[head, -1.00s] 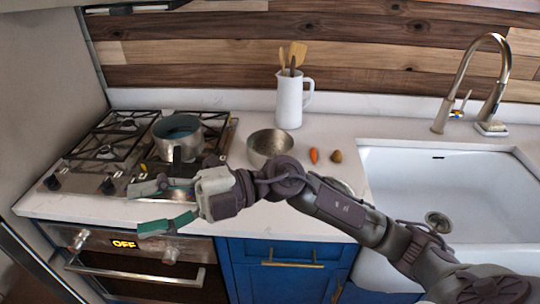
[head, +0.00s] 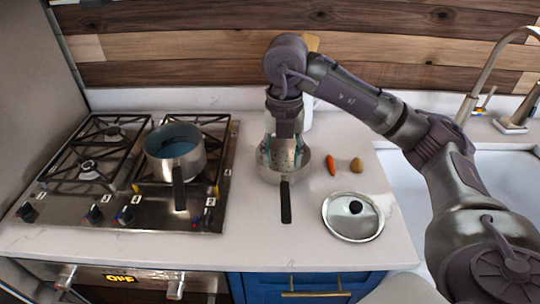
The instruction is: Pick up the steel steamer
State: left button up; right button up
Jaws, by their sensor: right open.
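The steel steamer (head: 271,175), a round pan with holes in its inner wall and a black handle towards me, stands on the white counter right of the stove. My right gripper (head: 283,158) points straight down over it. Its greenish fingers are apart, one at each side of the steamer's opening, with nothing held between them. I cannot tell whether the fingers touch the wall. The gripper and wrist hide the steamer's far rim. My left gripper is not in view.
A steel pot with a blue inside (head: 160,160) stands on the gas stove (head: 60,215). A carrot (head: 331,166), a potato (head: 357,165) and a glass lid (head: 340,222) lie right of the steamer. My arm mostly hides the white jug; the sink (head: 500,185) is at right.

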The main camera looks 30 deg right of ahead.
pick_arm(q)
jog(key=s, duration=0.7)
pick_arm(e)
send_over(285, 198)
jog(key=f, duration=0.6)
jog(key=shift+s, duration=0.3)
jog(key=shift+w+f, duration=0.25)
jog(key=shift+f, duration=0.3)
jog(key=shift+f+p, duration=0.7)
jog(key=shift+f, duration=0.2)
notch_tip(285, 198, down, 4)
jog(key=shift+s+r+p, duration=0.1)
jog(key=shift+r+p, duration=0.1)
jog(key=shift+p, duration=0.4)
jog(key=shift+f, duration=0.2)
jog(key=c, duration=0.9)
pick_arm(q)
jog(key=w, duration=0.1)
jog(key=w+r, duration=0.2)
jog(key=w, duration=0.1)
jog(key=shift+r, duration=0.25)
pick_arm(e)
grip_shut()
